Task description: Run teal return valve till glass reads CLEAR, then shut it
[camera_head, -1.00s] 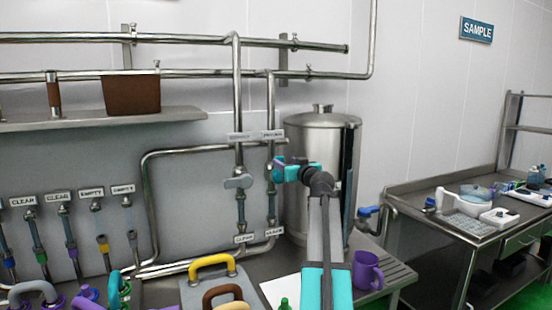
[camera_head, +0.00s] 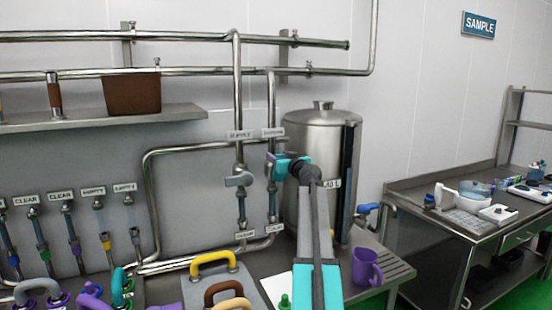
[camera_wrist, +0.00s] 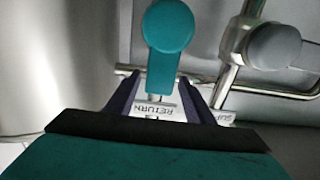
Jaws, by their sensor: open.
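The teal return valve handle (camera_wrist: 168,45) fills the upper middle of the wrist view, its lever pointing down the picture. My gripper (camera_wrist: 160,90) is open, its two dark fingers either side of the lever's lower end; I cannot tell whether they touch it. A RETURN plate (camera_wrist: 160,111) shows upside down between the fingers. In the head view my gripper (camera_head: 276,168) is at the right-hand vertical pipe and partly hides the valve. The return sight glass (camera_head: 273,205) is below it; its small plate (camera_head: 275,229) is too blurred to read.
A grey supply valve (camera_head: 238,180) is close on the left. A steel tank (camera_head: 322,135) stands behind my arm. A purple mug (camera_head: 367,268), yellow handle (camera_head: 213,263) and brown handle (camera_head: 223,294) are below on the bench. Several labelled glasses line the left wall.

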